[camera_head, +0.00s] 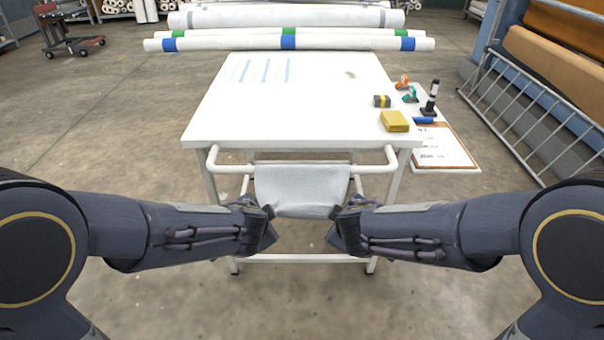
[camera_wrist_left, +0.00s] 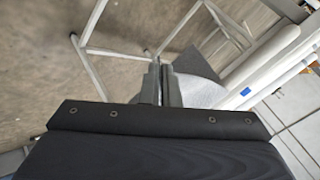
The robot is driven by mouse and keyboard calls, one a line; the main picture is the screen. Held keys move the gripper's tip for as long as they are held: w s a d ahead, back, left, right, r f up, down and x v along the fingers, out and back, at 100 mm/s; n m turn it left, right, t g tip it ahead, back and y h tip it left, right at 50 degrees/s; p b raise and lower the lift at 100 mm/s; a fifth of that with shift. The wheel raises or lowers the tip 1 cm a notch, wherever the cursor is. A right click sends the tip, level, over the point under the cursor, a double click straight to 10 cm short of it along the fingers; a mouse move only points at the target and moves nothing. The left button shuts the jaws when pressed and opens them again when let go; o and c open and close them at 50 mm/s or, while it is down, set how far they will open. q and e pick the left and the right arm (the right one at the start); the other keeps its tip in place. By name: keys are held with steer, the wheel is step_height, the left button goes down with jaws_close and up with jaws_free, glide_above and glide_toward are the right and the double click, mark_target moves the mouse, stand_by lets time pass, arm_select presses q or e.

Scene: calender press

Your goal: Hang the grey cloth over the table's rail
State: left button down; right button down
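The grey cloth (camera_head: 301,190) lies across the table's white rail (camera_head: 232,169), covering its middle, and its near part comes down in front toward me. The lower edge sags slightly between my grippers. My left gripper (camera_head: 268,211) is at the cloth's lower left corner and looks shut on it. In the left wrist view the left gripper's fingers (camera_wrist_left: 161,85) are close together, with the cloth (camera_wrist_left: 195,91) right beside them. My right gripper (camera_head: 343,209) is at the lower right corner and appears shut on it; its fingertips are partly hidden. The cloth's far side is hidden.
The white table (camera_head: 290,105) carries a yellow block (camera_head: 394,121) and a small dark-and-yellow roll (camera_head: 382,101) on its right. A side shelf (camera_head: 445,150) holds a clipboard and tools. White rolls (camera_head: 290,43) lie behind. A metal rack stands at right.

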arm_select(q)
steer(key=shift+a, duration=0.15)
arm_select(e)
steer(key=shift+d, duration=0.15)
arm_select(q)
steer(key=c, duration=1.4)
jaws_free()
arm_select(e)
steer(key=c, duration=1.4)
jaws_free()
arm_select(q)
steer(key=shift+s, duration=0.15)
arm_select(e)
steer(key=shift+s, duration=0.15)
